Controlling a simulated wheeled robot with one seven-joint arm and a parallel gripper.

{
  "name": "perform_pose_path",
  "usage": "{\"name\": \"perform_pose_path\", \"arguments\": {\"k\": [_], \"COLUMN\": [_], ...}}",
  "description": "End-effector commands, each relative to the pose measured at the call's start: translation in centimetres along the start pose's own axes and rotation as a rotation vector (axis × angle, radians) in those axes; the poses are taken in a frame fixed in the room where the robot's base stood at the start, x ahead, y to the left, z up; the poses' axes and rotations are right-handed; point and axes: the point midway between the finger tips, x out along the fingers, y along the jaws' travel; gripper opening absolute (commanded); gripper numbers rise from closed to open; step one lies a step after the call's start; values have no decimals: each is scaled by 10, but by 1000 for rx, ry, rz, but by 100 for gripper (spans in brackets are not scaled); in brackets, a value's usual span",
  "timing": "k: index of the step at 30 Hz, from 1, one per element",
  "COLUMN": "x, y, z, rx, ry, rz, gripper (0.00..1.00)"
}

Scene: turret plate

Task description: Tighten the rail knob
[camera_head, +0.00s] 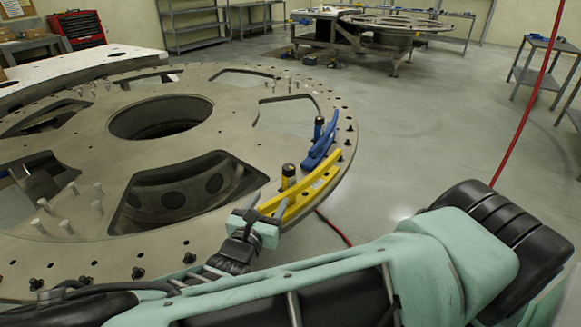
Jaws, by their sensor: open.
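A yellow curved rail (322,180) lies along the right edge of the large round turret plate (235,112). A knob with a black top and yellow base (289,173) stands upright just behind the yellow rail's middle. Farther along the edge is a blue rail (321,147) with a blue and black knob (318,126) beside it. My gripper (268,205) is open at the near end of the yellow rail, its fingers close to the rail, nearer to me than the yellow-based knob. I cannot tell whether a finger touches the rail.
The plate has large cut-outs, a round centre hole (160,117), several upright pins (70,205) and black bolts along its rim. A red hose (525,100) hangs at the right. Open grey floor (430,130) lies right of the plate. A second round fixture (400,28) stands at the back.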

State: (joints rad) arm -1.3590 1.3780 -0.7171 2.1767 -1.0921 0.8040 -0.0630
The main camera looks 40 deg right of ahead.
Motion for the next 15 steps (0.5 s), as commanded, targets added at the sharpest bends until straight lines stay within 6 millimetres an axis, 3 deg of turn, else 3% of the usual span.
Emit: {"name": "perform_pose_path", "arguments": {"k": [15], "x": [108], "y": [-2], "z": [3], "rx": [-2], "ry": [0], "rz": [-6], "gripper": [54]}}
